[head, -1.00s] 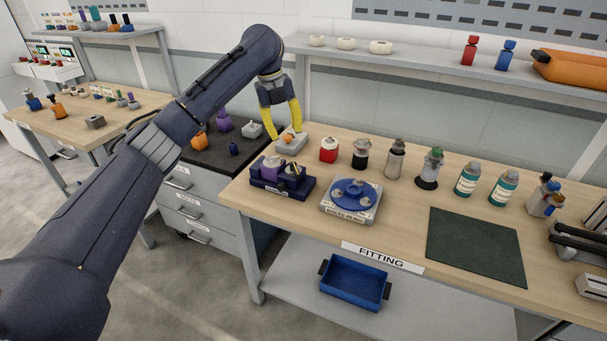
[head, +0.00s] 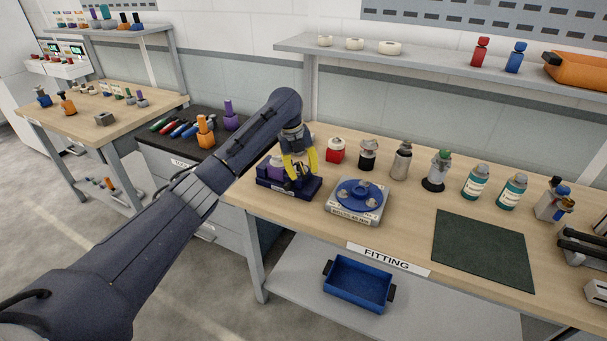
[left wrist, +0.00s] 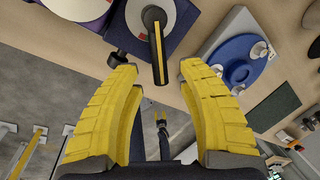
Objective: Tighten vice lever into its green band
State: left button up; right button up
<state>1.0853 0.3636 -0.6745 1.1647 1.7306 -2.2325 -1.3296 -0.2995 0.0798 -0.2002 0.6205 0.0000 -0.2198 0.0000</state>
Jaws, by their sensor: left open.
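The vice (head: 272,183) is a dark blue block with purple parts at the left end of the fitting bench. Its black lever (left wrist: 157,45) with a yellow stripe shows in the left wrist view, standing over a pale round dial (left wrist: 146,14) with some orange on it. No green band can be made out. My left gripper (head: 301,168) is open above the vice, its yellow fingers pointing down. In the left wrist view the lever lies ahead of the gap between the fingers (left wrist: 160,75), touching neither. A small yellow-tipped dark shape (left wrist: 161,120) below may be my right gripper.
A blue turntable on a grey base (head: 359,199) stands just right of the vice. A red-bodied container (head: 336,152) and several bottles line the bench behind. A dark green mat (head: 483,250) lies bare to the right. A blue bin (head: 358,286) sits on the lower shelf.

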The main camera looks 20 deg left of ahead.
pick_arm(q)
jog(key=shift+w+d+f, duration=0.1)
jog(key=shift+d+f, duration=0.05)
jog(key=shift+f, duration=0.75)
jog(key=shift+c, duration=0.2)
grip_shut()
